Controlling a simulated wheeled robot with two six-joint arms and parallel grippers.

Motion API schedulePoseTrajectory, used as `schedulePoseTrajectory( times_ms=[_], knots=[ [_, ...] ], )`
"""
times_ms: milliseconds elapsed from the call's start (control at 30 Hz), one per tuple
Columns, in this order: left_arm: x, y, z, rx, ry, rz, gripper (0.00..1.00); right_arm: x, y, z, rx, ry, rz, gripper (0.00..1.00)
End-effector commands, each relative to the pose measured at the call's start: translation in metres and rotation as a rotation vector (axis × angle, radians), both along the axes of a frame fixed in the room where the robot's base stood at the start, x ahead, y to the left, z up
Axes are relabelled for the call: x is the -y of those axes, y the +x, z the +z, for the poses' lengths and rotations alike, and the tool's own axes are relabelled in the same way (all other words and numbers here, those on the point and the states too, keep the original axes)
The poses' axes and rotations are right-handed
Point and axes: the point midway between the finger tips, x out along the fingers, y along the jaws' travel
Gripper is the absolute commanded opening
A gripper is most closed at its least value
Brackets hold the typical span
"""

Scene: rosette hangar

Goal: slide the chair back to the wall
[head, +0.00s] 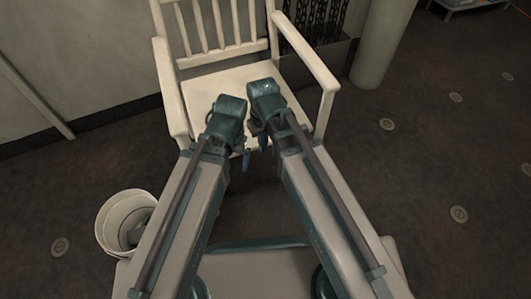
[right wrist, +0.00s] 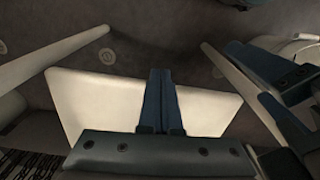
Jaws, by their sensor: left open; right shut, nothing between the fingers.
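The white wooden chair (head: 215,88) has a slatted back and two armrests. It stands upright in the head view's upper middle, its back toward the wall (head: 90,50). Its pale seat also fills the middle of the right wrist view (right wrist: 95,105). My left gripper (head: 246,160) is open near the seat's front edge. It also shows at the right of the right wrist view (right wrist: 255,80). My right gripper (head: 263,142) is beside it, its fingers together and empty in front of the seat in the right wrist view (right wrist: 160,100). I cannot tell whether either touches the chair.
A white bucket (head: 108,228) stands on the floor at lower left. The dark floor (head: 430,180) on the right is open, with small round discs.

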Motion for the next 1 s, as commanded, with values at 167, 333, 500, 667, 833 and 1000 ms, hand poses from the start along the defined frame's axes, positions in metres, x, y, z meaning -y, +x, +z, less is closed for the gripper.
schedulePoseTrajectory(
  times_ms=[167,333,500,667,833,1000],
  knots=[
    [0.000,0.000,-0.009,0.000,-0.001,-0.001,1.00,0.000,0.000,-0.009,0.000,0.000,0.000,0.00],
    [0.001,0.000,-0.026,-0.001,-0.003,-0.004,1.00,0.000,0.000,-0.026,0.000,0.000,0.000,0.00],
    [0.001,0.000,-0.049,0.000,-0.005,-0.004,1.00,0.000,0.000,-0.049,0.000,0.000,0.000,0.00],
    [0.001,0.000,-0.073,0.000,-0.005,0.000,1.00,0.000,0.000,-0.073,0.000,0.000,0.000,0.00],
    [0.001,0.000,-0.097,0.001,-0.005,0.006,1.00,0.000,0.000,-0.097,0.000,0.000,0.000,0.00],
    [0.001,0.000,-0.099,0.001,-0.005,0.010,1.00,-0.008,0.021,-0.099,0.000,0.000,0.000,0.00]
  ],
)
